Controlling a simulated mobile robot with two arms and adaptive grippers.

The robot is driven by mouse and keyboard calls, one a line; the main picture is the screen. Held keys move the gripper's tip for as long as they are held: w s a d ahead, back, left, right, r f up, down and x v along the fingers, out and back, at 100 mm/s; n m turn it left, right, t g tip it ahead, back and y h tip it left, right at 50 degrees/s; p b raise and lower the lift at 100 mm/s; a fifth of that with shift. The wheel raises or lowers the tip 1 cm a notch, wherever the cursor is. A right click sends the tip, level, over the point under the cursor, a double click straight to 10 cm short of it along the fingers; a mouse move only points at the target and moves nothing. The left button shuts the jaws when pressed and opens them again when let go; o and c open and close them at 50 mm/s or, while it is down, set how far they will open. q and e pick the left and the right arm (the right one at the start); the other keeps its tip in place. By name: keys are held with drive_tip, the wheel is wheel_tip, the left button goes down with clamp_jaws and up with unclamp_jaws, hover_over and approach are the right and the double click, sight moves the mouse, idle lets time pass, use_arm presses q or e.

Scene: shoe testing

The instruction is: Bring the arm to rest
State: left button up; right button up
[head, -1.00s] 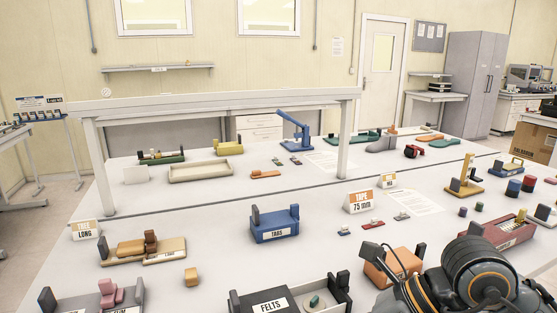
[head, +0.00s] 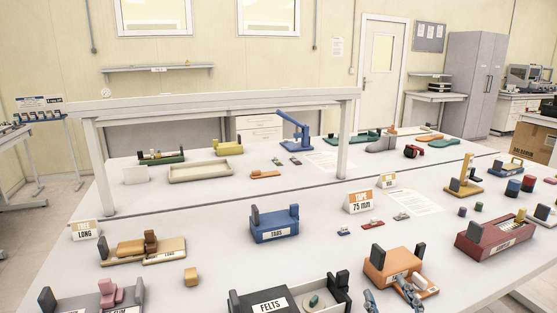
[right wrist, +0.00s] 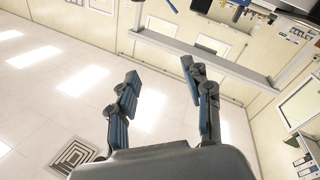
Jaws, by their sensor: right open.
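My right gripper (head: 390,295) shows only by its fingertips at the bottom edge of the head view, in front of the orange box (head: 379,272). In the right wrist view the right gripper (right wrist: 160,76) is open, with two dark blue-grey fingers spread apart and nothing between them. That view looks across the tiled floor and the room's walls, which appear tilted. The rest of my right arm is hidden below the head view. My left gripper is not in view.
A white table (head: 225,285) carries a black FELTS box (head: 268,306), a blue TAGS box (head: 274,225), a dark red box (head: 494,240) and several small parts. A white overhead frame (head: 220,104) stands on the table. Bare tabletop lies between the boxes.

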drive_tip(key=s+d+f+m+g+h, duration=0.15)
drive_tip(key=s+f+g, duration=0.25)
drive_tip(key=f, duration=0.4)
drive_tip(key=s+d+f+m+g, duration=0.15)
drive_tip(key=s+f+g, duration=0.25)
drive_tip(key=f, duration=0.5)
drive_tip(key=s+a+f+m+g+y, duration=0.1)
drive_tip(key=s+f+g, duration=0.35)
drive_tip(key=s, duration=0.25)
drive_tip(key=s+a+f+m+g, duration=0.1)
drive_tip(key=s+f+g, duration=0.2)
drive_tip(key=s+f, duration=0.35)
drive_tip(key=s+f+g, duration=0.1)
drive_tip(key=s+f, duration=0.2)
drive_tip(key=f, duration=2.3)
drive_tip(key=s+d+f+g, duration=0.1)
drive_tip(key=s+d+f, duration=0.1)
drive_tip(key=s+f, duration=1.3)
drive_tip(key=shift+s+d+n, duration=0.35)
drive_tip(key=shift+s+n, duration=0.05)
drive_tip(key=shift+s, duration=0.3)
